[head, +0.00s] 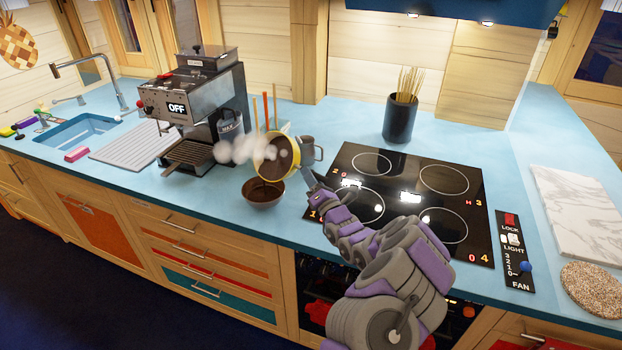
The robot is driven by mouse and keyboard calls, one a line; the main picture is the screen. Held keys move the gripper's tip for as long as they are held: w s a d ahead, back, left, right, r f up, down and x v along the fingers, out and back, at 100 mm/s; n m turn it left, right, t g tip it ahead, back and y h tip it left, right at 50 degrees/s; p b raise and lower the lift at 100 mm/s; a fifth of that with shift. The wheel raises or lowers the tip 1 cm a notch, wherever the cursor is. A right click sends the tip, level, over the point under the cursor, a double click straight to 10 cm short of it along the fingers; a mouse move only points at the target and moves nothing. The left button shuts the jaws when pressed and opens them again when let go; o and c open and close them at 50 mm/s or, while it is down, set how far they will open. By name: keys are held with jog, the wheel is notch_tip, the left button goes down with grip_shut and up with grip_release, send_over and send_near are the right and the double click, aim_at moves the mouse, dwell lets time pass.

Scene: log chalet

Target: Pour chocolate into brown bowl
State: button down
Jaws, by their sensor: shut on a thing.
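My gripper (310,180) is shut on the handle side of a yellow pot (289,141), just left of the cooktop. The pot is tilted to the left, with its open mouth facing me, and brown chocolate (271,167) shows inside it. White steam drifts left from it. The brown bowl (264,200) sits upright on the blue counter below the pot's lower lip. Dark brown chocolate shows in the bowl, and a brown stream seems to link pot and bowl. The fingertips are small and partly hidden by the pot and my arm.
A coffee machine (195,105) stands left of the bowl. A grey mug (308,148) is behind the pot. A black cooktop (405,200) lies right, with a black holder of sticks (399,119) behind it. The blue counter (170,205) is clear left of the bowl.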

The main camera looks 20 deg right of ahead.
jog(key=shift+s+f+n+b, duration=0.15)
jog(key=shift+n+b, duration=0.2)
jog(key=shift+n, duration=0.25)
jog(key=shift+m, duration=0.3)
jog(key=r, duration=0.1)
jog(key=a+r, duration=0.1)
jog(key=r, duration=0.1)
jog(key=s+a+r, duration=0.1)
jog(key=shift+r, duration=0.2)
